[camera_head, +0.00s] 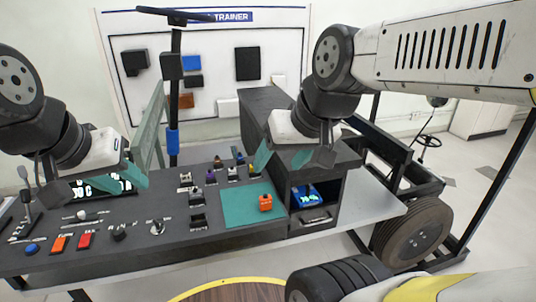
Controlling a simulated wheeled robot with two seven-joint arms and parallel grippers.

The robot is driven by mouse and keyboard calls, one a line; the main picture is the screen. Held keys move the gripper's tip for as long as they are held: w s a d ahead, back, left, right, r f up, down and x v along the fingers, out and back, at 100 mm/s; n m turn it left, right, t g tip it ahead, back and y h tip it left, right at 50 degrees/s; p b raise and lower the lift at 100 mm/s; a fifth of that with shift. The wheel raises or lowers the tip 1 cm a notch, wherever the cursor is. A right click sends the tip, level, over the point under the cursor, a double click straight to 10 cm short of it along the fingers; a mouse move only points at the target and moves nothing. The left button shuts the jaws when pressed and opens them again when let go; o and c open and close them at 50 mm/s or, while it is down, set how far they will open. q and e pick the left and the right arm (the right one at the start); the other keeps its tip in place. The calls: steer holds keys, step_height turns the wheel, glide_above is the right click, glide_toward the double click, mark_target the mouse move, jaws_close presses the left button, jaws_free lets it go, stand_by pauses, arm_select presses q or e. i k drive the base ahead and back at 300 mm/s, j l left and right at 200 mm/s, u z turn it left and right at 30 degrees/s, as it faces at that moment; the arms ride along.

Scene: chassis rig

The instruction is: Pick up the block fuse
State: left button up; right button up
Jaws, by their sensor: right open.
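An orange block (265,203), which looks like the block fuse, sits on the teal mat (240,216) on the dark console. My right gripper (283,160) is open above and behind the block, apart from it, with its teal fingers spread. My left gripper (132,177) hangs over the left part of the console, far from the block.
Several small coloured fuses in holders (198,197) stand left of the mat. Switches and red and orange buttons (84,240) line the console's left side. A dark box with a lit blue meter (305,196) stands right of the mat. A post (173,100) rises behind.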

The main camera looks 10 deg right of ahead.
mark_target(185, 176)
steer(key=i+l, duration=0.7)
